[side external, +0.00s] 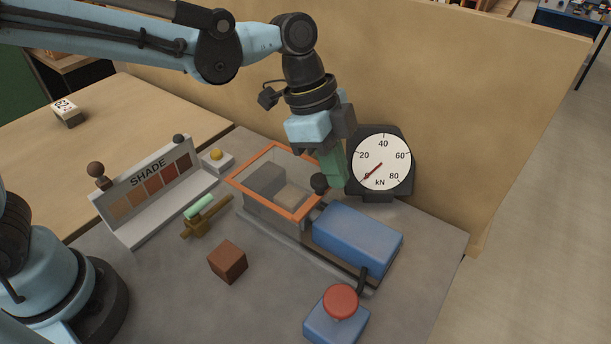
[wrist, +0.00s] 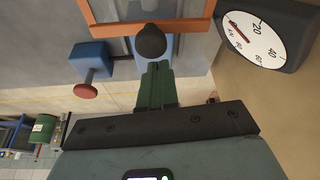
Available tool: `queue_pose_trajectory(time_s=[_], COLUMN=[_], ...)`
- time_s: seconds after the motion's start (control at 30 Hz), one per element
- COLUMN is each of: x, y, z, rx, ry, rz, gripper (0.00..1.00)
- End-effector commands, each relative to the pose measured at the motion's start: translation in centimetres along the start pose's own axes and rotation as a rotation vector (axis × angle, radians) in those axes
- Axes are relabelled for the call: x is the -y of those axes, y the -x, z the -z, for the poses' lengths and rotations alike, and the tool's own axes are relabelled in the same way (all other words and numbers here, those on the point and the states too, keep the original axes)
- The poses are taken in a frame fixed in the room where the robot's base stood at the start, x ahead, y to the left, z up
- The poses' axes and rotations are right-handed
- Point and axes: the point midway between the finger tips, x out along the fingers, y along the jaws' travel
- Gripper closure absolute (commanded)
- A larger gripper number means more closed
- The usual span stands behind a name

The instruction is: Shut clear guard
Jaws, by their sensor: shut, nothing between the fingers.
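The clear guard (side external: 243,171) is a see-through panel in an orange frame. It lies across the top of a grey box, level or nearly so; I cannot tell whether it is fully seated. A grey block shows through it. A dark round knob (side external: 319,184) sits at its right edge. In the wrist view the guard's orange frame (wrist: 112,28) is at the top, with the knob (wrist: 150,42) at its edge. My gripper (side external: 334,184) is shut and empty, its green fingers pointing down close beside the knob. The fingertips (wrist: 158,66) appear just short of the knob; contact is unclear.
A dial gauge (side external: 382,162) stands close right of my gripper, before a tan wall. A blue block (side external: 357,241) and a red button (side external: 340,301) are in front. A brown brick (side external: 228,261), brass tool (side external: 205,217) and shade rack (side external: 155,199) are left.

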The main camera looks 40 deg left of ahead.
Motion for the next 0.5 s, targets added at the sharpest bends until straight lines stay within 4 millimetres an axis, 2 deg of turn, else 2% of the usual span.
queue_pose_trajectory(time_s=[0.17, 0.5], x=[-0.2, -0.2], y=[-0.7, 5.5], z=[3.5, 3.5], rx=[-0.016, -0.019], ry=[-0.008, -0.003], rz=[-0.004, -0.002], gripper=[1.0, 1.0])
